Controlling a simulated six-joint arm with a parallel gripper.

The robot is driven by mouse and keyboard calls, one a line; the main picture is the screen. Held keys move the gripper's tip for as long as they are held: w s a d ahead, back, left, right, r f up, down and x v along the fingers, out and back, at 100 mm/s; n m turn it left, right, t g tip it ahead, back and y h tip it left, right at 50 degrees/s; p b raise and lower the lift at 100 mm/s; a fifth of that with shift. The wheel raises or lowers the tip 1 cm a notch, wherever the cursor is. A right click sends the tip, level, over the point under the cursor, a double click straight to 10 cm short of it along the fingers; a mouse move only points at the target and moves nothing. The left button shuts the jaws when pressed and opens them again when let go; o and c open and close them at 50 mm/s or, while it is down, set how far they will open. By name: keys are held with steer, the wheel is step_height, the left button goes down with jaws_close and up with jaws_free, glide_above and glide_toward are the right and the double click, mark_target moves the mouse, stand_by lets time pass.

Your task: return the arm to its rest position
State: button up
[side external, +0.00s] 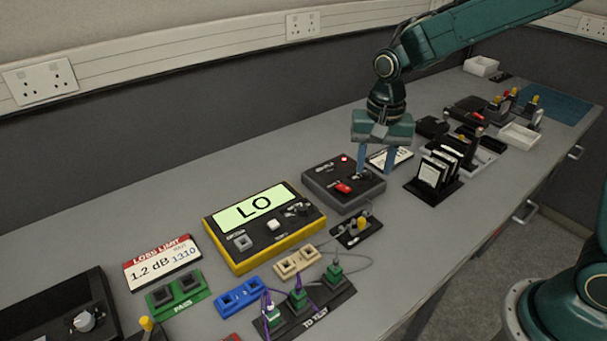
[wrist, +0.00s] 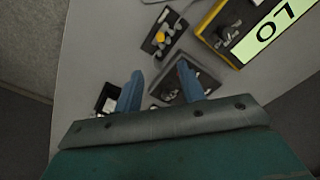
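My gripper (side external: 375,173) hangs fingers-down over the back right of a dark grey control box (side external: 318,187) with red buttons. Its two blue fingers are apart, and I see nothing held between them. The wrist view also shows my gripper (wrist: 159,72) open, with the grey box (wrist: 205,80) partly hidden behind the fingers. I cannot tell whether a fingertip touches the box. My arm reaches in from the upper right.
A yellow tester (side external: 234,258) reading LO, a loss-limit card (side external: 161,262) and a TO TEST rack (side external: 318,313) with cabled plugs stand to the left. A black card rack (side external: 447,187) and a white tray (side external: 520,137) stand to the right. The wall is behind.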

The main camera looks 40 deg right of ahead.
steer(key=s+d+r+n+t, duration=0.1)
steer(key=s+r+n, duration=0.1)
steer(key=s+r, duration=0.2)
steer(key=s+d+r+n+t, duration=0.1)
steer(key=s+r+n+t, duration=0.1)
steer(key=s, duration=0.9)
steer(key=s+d+r+n+t, duration=0.1)
steer(key=s+r+n+t, duration=0.1)
steer(key=s+r+n, duration=0.2)
steer(key=shift+s+r, duration=1.25)
steer(key=shift+s, duration=0.5)
steer(key=shift+d, duration=0.1)
